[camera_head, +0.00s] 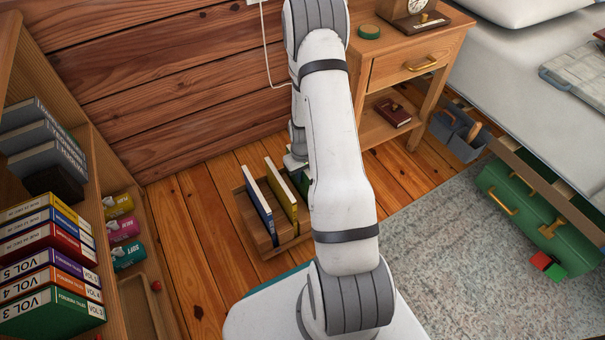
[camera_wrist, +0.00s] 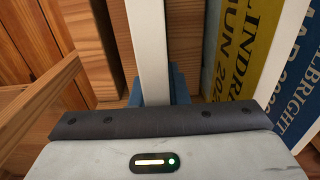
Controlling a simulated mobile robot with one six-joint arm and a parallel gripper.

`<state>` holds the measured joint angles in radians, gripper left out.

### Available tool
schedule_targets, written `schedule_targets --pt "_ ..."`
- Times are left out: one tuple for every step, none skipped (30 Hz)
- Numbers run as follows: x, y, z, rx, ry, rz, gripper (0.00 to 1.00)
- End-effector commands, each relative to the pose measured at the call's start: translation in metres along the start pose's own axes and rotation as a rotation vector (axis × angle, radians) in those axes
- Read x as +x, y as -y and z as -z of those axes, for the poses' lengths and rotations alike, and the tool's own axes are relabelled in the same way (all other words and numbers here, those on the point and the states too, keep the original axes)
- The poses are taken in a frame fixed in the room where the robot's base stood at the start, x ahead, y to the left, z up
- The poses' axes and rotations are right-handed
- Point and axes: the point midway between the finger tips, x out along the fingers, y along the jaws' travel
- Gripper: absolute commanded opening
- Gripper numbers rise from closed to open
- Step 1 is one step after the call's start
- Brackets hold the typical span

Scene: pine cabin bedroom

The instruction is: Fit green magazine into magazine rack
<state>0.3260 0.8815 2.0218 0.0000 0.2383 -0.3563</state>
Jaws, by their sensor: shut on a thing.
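The wooden magazine rack (camera_head: 268,243) stands on the floor, its right part hidden by my arm. A blue magazine (camera_head: 259,205) and a yellow magazine (camera_head: 281,196) stand upright in it. The green magazine (camera_head: 302,181) shows as a sliver beside my arm, right of the yellow one. In the wrist view, my gripper (camera_wrist: 153,92) is shut on a magazine, whose pale edge (camera_wrist: 148,45) runs up between the blue fingers. The yellow cover (camera_wrist: 243,45) and blue cover (camera_wrist: 296,92) stand to its right. Rack slats (camera_wrist: 92,40) lie to its left. How deep the held magazine sits is hidden.
A bookshelf (camera_head: 95,175) with books and boxes stands at left. A nightstand (camera_head: 415,60) stands behind my arm, near a grey caddy (camera_head: 455,135). A green case (camera_head: 535,215) lies by the bed at right. Floor left of the rack is clear.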

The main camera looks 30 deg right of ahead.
Motion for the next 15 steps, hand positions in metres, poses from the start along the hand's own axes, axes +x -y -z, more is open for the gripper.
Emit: schedule_targets --pt "0.002 0.000 0.000 0.000 -0.001 0.000 0.00" --pt "0.003 0.000 0.000 0.000 -0.001 0.000 0.00" --pt "0.004 0.000 0.000 0.000 -0.001 0.000 0.00" --pt "0.004 0.000 0.000 0.000 -0.001 0.000 0.00" --pt "0.005 0.000 0.000 0.000 -0.001 0.000 0.00" --pt "0.006 0.000 0.000 0.000 -0.001 0.000 0.00" --pt "0.007 0.000 0.000 0.000 -0.001 0.000 0.00" --pt "0.008 0.000 0.000 0.000 -0.001 0.000 0.00" --pt "0.009 0.000 0.000 0.000 -0.001 0.000 0.00" --pt "0.009 0.000 0.000 0.000 -0.001 0.000 0.00" --pt "0.010 0.000 0.000 0.000 -0.001 0.000 0.00" --pt "0.011 0.000 0.000 0.000 -0.001 0.000 0.00" --pt "0.012 0.000 0.000 0.000 -0.001 0.000 0.00" --pt "0.013 0.000 0.000 0.000 -0.001 0.000 0.00" --pt "0.014 0.000 0.000 0.000 -0.001 0.000 0.00"
